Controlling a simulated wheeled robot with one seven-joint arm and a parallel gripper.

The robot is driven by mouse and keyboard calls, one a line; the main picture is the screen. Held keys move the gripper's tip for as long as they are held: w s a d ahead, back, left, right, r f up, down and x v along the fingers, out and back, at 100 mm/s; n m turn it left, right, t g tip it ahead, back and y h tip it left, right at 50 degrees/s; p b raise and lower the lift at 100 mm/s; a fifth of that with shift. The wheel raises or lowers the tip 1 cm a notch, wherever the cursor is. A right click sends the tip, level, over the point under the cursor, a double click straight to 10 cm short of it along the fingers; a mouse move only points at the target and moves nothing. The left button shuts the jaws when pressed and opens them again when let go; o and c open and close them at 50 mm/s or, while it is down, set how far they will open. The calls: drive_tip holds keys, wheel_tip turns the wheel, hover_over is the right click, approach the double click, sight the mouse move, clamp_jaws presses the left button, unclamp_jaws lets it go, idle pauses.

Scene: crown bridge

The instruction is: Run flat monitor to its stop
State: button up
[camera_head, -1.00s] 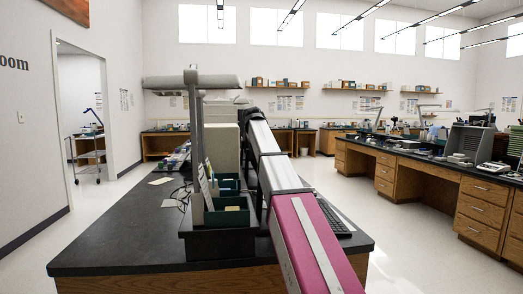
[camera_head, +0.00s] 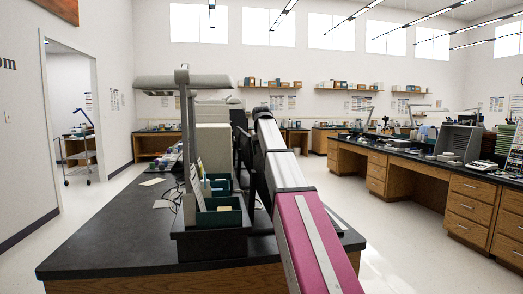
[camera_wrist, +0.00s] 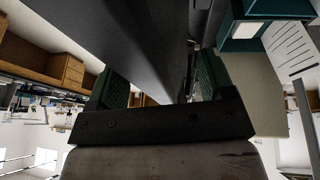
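The flat monitor shows in the head view as a narrow dark panel (camera_head: 243,150), nearly edge-on, behind the teal-lined organizer and beside my arm. My arm covers much of it. A large dark slab (camera_wrist: 115,40), which looks like the monitor, fills the upper middle of the wrist view and reaches down close to the palm. My gripper (camera_wrist: 160,85) shows there with its two green ridged fingers spread apart, and the slab's edge lies across the space between them. A gap shows beside the left finger; I cannot tell whether either finger touches the slab. The head view hides my gripper.
The black bench top (camera_head: 110,225) carries a dark organizer (camera_head: 212,240) with teal bins, a lamp (camera_head: 182,83) and a beige box (camera_head: 213,150), all close left of my arm. Another bench (camera_head: 430,160) stands at right. The floor (camera_head: 400,245) between the benches is clear.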

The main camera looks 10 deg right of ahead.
drive_tip(key=v, duration=1)
drive_tip(key=shift+s+a+r, duration=0.1)
drive_tip(key=shift+s+r, duration=0.1)
drive_tip(key=shift+r, duration=0.15)
drive_tip(key=shift+s, duration=0.1)
